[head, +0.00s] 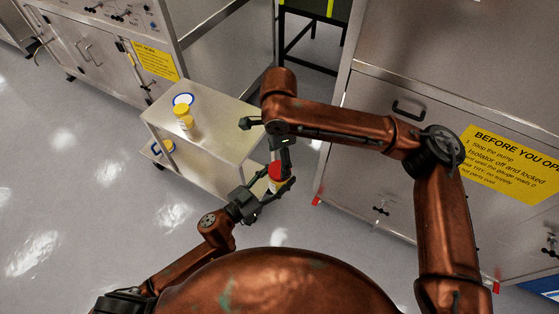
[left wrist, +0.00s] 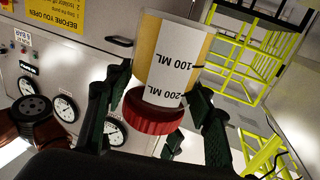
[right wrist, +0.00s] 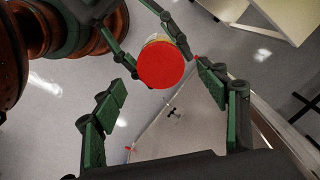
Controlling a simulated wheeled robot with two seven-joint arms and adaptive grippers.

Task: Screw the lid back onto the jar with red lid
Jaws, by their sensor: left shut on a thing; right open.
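The jar with the red lid (head: 274,186) is held in front of the cart by my left gripper (head: 264,193). The left wrist view shows the jar (left wrist: 174,60) between the left fingers, with white and yellow bands and volume marks. The red lid (left wrist: 150,112) sits at the jar's mouth; how tightly it is screwed cannot be told. My right gripper (head: 281,156) is open just above the lid. In the right wrist view the lid's round top (right wrist: 167,64) lies between and beyond the spread right fingers, apparently not gripped.
A steel cart (head: 215,140) stands at the back left, carrying a yellow-lidded jar (head: 183,117) and a blue-rimmed white disc (head: 183,99). Another yellow item (head: 165,146) is on its lower shelf. A steel cabinet (head: 365,150) stands to the right. Open floor (head: 75,180) lies left.

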